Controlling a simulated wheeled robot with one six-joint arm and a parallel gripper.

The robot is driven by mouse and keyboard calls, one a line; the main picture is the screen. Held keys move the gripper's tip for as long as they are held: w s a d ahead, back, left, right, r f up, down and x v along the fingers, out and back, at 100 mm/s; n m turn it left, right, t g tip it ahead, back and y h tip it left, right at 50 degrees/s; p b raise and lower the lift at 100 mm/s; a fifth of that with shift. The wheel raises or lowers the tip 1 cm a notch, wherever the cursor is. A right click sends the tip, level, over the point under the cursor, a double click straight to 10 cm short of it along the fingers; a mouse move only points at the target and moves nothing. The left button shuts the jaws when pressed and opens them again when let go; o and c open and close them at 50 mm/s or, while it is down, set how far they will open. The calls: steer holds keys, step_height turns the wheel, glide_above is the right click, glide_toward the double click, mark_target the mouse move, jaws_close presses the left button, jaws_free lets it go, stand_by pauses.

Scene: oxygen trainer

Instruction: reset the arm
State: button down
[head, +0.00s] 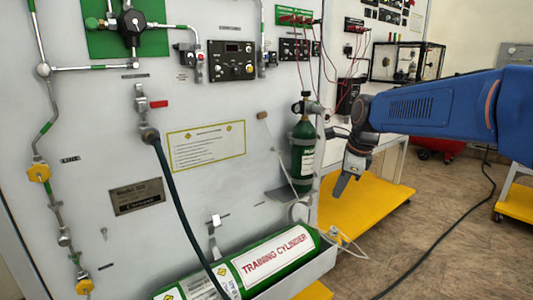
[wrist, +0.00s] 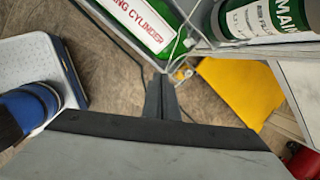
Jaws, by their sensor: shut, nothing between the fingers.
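My gripper (head: 341,187) hangs at the end of my blue arm, to the right of the trainer panel, with its fingers pointing down. In the wrist view my gripper (wrist: 162,82) shows its two dark fingers together, with nothing between them. In the head view it is just right of the small green upright cylinder (head: 303,157) and appears apart from it. That cylinder also shows at the top right of the wrist view (wrist: 262,17).
A large green training cylinder (head: 275,254) lies in a grey tray at the panel's foot. A green hose (head: 178,195) hangs from the panel. A yellow base (head: 365,203) lies below my gripper. A black cable (head: 440,243) crosses the open floor at right.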

steer(key=s+d+f+n, duration=0.2)
steer(key=s+f+n, duration=0.1)
steer(key=s+n, duration=0.4)
steer(key=s+d+f+n+t+h, duration=0.1)
steer(key=s+f+n, duration=0.3)
steer(key=s, duration=0.9)
steer(key=s+d+f+n, duration=0.3)
steer(key=s+n, duration=0.7)
steer(key=shift+s+d+f+n+h, duration=0.15)
steer(key=shift+s+f+n+h, duration=0.15)
steer(key=shift+f+n, duration=0.1)
steer(key=shift+r, duration=0.1)
